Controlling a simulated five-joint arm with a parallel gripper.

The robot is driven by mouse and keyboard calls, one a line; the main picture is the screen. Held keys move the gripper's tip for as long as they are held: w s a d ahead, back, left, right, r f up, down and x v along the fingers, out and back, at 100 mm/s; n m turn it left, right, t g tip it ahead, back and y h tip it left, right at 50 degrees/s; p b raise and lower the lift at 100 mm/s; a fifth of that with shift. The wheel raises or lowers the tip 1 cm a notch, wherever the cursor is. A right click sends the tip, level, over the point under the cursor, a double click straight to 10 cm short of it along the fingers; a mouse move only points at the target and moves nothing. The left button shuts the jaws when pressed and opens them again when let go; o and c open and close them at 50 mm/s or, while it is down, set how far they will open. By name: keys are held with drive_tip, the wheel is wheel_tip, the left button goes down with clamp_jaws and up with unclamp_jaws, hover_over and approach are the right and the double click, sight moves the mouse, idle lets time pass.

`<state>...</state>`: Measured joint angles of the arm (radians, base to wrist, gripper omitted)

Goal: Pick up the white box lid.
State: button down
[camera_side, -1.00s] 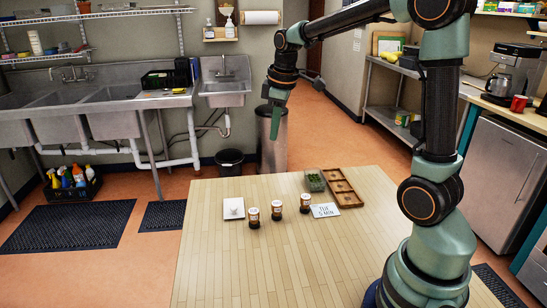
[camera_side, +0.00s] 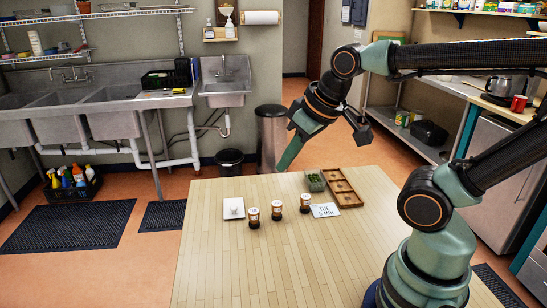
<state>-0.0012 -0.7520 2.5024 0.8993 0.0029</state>
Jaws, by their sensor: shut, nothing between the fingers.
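The white box lid (camera_side: 233,209) lies at the left of the wooden table and appears as a flat white square with a small raised knob in its middle. My gripper (camera_side: 283,166) is shut and empty. It hangs tilted above the table's far edge, up and to the right of the lid and well apart from it.
Three small dark jars with pale labels (camera_side: 277,207) stand right of the lid, the nearest close beside it. A lettered white card (camera_side: 325,211), a green-filled container (camera_side: 315,182) and a compartmented wooden tray (camera_side: 343,186) are further right. The table's front (camera_side: 265,270) is clear.

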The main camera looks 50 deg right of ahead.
unclamp_jaws()
drive_tip(key=shift+w+r, duration=0.1)
drive_tip(key=m+g, duration=0.6)
drive_tip(key=m, duration=0.3)
hover_over(234, 207)
wheel_tip(234, 207, down, 12)
drive_tip(key=f, duration=0.1)
wheel_tip(234, 207, down, 12)
drive_tip(key=shift+a, duration=0.1)
